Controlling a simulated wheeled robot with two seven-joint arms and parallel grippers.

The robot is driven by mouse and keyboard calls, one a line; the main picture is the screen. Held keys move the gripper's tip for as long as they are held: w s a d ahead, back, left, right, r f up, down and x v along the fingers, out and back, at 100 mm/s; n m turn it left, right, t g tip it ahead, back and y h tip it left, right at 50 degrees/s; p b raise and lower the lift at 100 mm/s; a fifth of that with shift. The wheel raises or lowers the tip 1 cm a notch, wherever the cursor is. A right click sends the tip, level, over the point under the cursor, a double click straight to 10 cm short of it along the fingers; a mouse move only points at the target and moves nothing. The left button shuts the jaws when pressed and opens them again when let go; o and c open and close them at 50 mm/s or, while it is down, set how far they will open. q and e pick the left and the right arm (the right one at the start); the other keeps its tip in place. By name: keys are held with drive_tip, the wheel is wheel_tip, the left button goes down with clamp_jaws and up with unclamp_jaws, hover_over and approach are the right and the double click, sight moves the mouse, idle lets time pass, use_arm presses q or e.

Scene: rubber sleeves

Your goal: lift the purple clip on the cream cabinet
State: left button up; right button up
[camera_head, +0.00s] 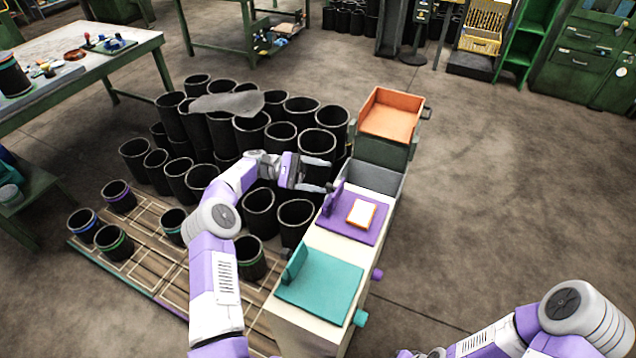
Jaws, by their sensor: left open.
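The cream cabinet (317,322) stands right of centre, with a purple panel (366,229) and a teal panel (323,283) on its top. The purple clip (333,197) stands upright at the left edge of the purple panel. My left gripper (321,177) is open and points right, with its fingertips close by the clip's far upper end. I cannot tell whether they touch it. Nothing shows between the fingers. My right arm comes in at the bottom right, and its gripper is outside the picture.
A white card with an orange edge (361,213) lies on the purple panel. A teal clip (296,263) stands on the teal panel. An orange-lined bin (390,117) is behind the cabinet. Several black sleeves (258,207) crowd the left side, under my left arm. Floor at right is clear.

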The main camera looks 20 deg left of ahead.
use_arm(q)
wheel_tip(320, 180, up, 6)
drive_tip(key=shift+f+p, duration=0.15)
drive_tip(key=shift+p, duration=0.25)
